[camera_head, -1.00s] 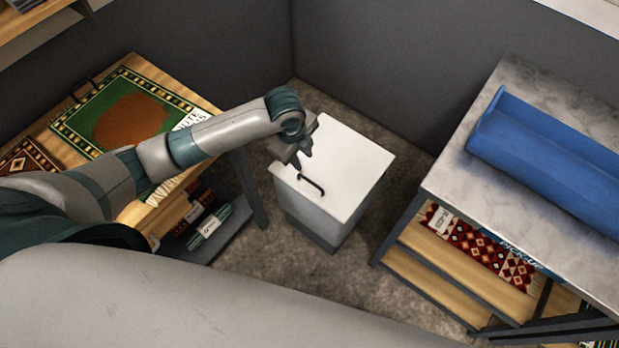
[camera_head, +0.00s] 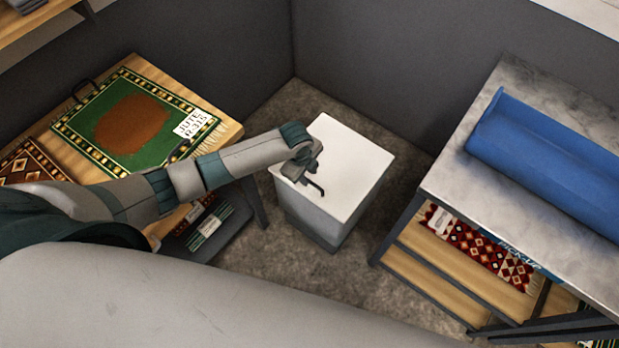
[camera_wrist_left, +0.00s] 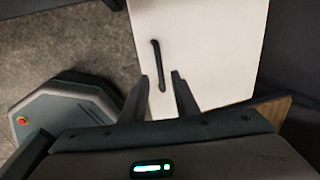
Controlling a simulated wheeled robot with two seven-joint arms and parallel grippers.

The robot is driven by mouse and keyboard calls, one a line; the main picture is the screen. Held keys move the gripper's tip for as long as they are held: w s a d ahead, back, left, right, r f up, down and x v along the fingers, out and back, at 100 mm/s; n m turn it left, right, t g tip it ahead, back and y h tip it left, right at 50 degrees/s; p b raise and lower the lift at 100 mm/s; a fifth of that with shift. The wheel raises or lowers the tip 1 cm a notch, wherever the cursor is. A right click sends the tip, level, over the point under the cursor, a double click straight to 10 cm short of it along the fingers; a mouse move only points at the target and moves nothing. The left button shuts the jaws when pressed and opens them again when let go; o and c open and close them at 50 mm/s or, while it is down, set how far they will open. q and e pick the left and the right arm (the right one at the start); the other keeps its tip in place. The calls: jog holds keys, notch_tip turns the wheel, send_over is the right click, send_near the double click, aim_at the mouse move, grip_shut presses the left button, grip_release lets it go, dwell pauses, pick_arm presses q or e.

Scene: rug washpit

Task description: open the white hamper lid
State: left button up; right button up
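The white hamper (camera_head: 346,172) stands on the floor in the corner, its lid lying flat and closed. A dark bar handle (camera_head: 316,187) sits near the lid's front left edge. My left gripper (camera_head: 308,174) is over that edge, right at the handle. In the left wrist view its two fingers (camera_wrist_left: 160,88) are apart, and the handle (camera_wrist_left: 158,66) runs up from the gap between their tips. I cannot tell whether the fingers touch it. My right gripper is not in view.
A wooden table (camera_head: 128,72) with a green rug (camera_head: 135,122) stands at left. A grey-topped table (camera_head: 455,165) with a blue trough (camera_head: 550,160) stands at right. Dark walls close in behind the hamper. Carpet (camera_head: 285,262) is clear in front.

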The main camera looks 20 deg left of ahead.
aim_at(310, 182)
pick_arm(q)
jog(key=shift+w+d+f, duration=0.1)
jog(key=shift+w+f, duration=0.15)
jog(key=shift+f, duration=0.9)
jog(key=shift+w+d+f, duration=0.1)
jog(key=shift+w+f, duration=0.1)
jog(key=shift+f, duration=0.9)
grip_shut()
